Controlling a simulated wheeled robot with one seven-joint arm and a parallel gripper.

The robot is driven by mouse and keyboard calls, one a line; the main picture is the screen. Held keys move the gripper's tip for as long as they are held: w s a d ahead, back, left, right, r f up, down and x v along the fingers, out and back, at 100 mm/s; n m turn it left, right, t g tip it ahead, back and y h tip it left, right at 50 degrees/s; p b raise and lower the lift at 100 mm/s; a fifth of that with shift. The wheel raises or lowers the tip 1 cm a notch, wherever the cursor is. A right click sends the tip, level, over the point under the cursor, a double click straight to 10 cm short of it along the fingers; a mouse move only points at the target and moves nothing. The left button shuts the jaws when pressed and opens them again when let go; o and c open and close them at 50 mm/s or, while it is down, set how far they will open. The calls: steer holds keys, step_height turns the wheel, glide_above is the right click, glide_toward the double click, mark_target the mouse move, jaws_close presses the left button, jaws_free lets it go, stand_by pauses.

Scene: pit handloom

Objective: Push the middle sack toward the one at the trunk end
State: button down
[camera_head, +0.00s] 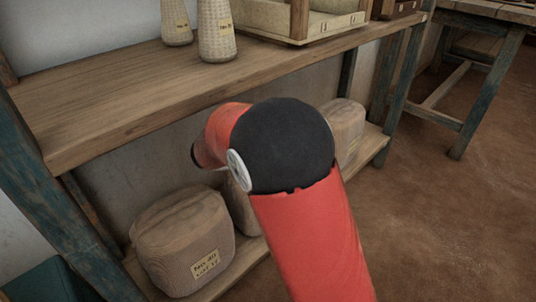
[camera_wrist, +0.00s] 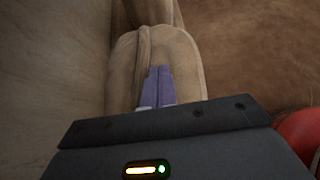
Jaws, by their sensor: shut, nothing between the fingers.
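Three tan cloth sacks stand on the lower shelf. In the head view the left sack (camera_head: 185,243), with a yellow label, is in full view. The middle sack (camera_head: 242,212) is mostly hidden behind my red and black arm, and the right sack (camera_head: 346,124) is partly hidden. The teal box at the lower left corner (camera_head: 42,281) may be the trunk. My gripper (camera_wrist: 158,70) shows only in the wrist view, its bluish fingers together and empty. They overlap a seamed sack (camera_wrist: 187,62), probably the middle one; touching or not, I cannot tell. Another sack (camera_wrist: 150,12) lies beyond it.
The upper shelf (camera_head: 105,100) overhangs the sacks, bearing two cones of yarn (camera_head: 217,32) and a wooden tray (camera_head: 300,22). Blue-green posts (camera_head: 60,200) stand at the shelf's ends. The brown floor (camera_head: 450,220) at the right is clear, with a table (camera_head: 487,85) behind.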

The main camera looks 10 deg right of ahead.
steer(key=shift+s+a+f, duration=0.25)
steer(key=shift+a+f, duration=0.15)
steer(key=shift+f, duration=0.1)
steer(key=shift+r+p, duration=0.7)
steer(key=shift+p, duration=0.2)
steer(key=shift+s+a+r, duration=0.1)
steer(key=shift+s+a, duration=0.15)
steer(key=shift+a, duration=0.2)
steer(key=s+a+p, duration=0.1)
steer(key=s+a, duration=0.6)
steer(key=a, duration=0.2)
steer(key=s+d+r+m+g+y, duration=0.2)
steer(key=s+d+r+m, duration=0.2)
steer(key=s+d+m, duration=0.25)
steer(key=s+d+r+m+g+y, duration=0.25)
steer(key=s+d+r+m, duration=0.2)
steer(key=d+m, duration=0.3)
steer(key=s+d+r+m+t+y, duration=0.2)
steer(key=s+d+m+t+y, duration=0.15)
steer(key=s+m, duration=0.7)
step_height(320, 180, up, 7)
steer(key=s+y+p, duration=0.1)
steer(key=p, duration=0.6)
steer(key=shift+a+m, duration=0.2)
steer(key=shift+m, duration=0.15)
